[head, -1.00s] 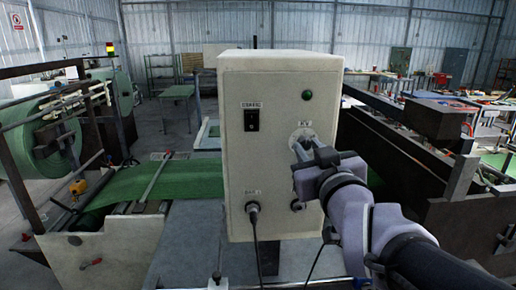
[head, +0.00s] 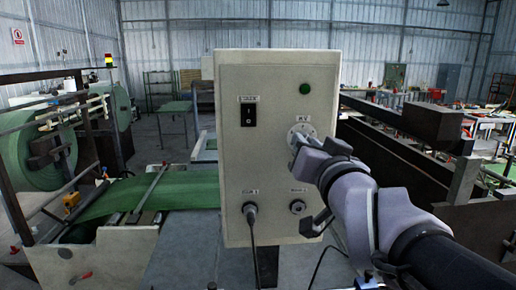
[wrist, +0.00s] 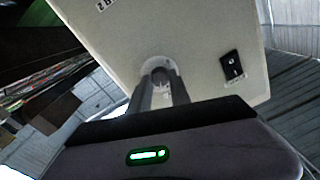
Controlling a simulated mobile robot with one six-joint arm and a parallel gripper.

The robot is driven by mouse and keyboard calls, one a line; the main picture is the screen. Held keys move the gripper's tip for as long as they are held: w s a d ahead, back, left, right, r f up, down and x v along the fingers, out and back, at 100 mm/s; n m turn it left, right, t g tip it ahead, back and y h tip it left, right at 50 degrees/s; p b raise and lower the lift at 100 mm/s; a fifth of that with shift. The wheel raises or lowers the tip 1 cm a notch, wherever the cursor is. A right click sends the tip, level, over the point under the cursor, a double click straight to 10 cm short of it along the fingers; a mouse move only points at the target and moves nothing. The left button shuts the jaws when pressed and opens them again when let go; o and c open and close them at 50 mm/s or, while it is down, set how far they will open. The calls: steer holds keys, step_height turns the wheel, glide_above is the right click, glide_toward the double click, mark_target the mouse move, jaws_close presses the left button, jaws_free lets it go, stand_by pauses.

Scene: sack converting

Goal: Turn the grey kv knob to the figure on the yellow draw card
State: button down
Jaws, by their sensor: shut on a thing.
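The cream control box (head: 275,180) stands upright in the middle of the head view. Its KV dial plate (head: 303,129) is on the right half of the front, under a green lamp. My gripper (head: 297,144) reaches in from the lower right and is shut on the grey KV knob (wrist: 160,76), which shows between the two fingers in the wrist view. The fingers hide most of the knob and part of the dial, so its pointer and figures cannot be read. I cannot make out a yellow draw card in either view.
A black rocker switch (head: 248,115) is at the box's upper left. Below are a socket with a plugged cable (head: 250,210) and a second socket (head: 298,207) close under my wrist. A green sack web (head: 140,195) runs at left; dark machine frames (head: 400,150) stand at right.

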steer(key=shift+r, duration=0.1)
stand_by(0.3)
steer(key=c, duration=1.2)
jaws_free()
steer(key=shift+w, duration=0.1)
